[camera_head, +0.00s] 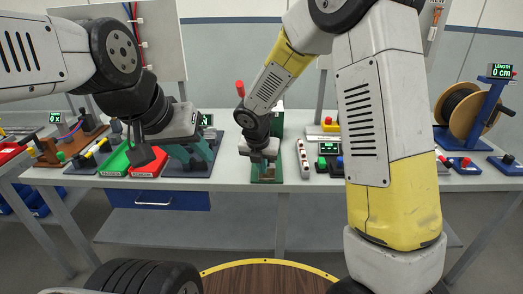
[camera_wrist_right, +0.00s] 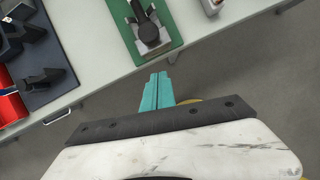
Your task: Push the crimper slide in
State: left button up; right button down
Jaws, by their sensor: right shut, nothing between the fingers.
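The crimper appears to be the bench press on a green base (camera_head: 267,177), with a red-knobbed lever (camera_head: 240,88) beside my right arm. In the right wrist view its green base (camera_wrist_right: 172,37) carries a silver block (camera_wrist_right: 151,37), probably the slide, with a dark part on top. My right gripper (camera_head: 262,164) is in front of the crimper and hides much of it. In the wrist view its teal fingers (camera_wrist_right: 157,92) are shut and empty, with their tips just short of the base's near edge. My left gripper (camera_head: 190,150) is over the dark-based device to the left; its fingers are unclear.
A cable spool (camera_head: 468,110) stands at the far right. The table's front edge (camera_head: 270,187) is close.

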jog(key=w, duration=0.3)
jog(key=shift+w+d+r, duration=0.2)
jog(key=shift+w+d, duration=0.1)
jog(key=shift+d, duration=0.1)
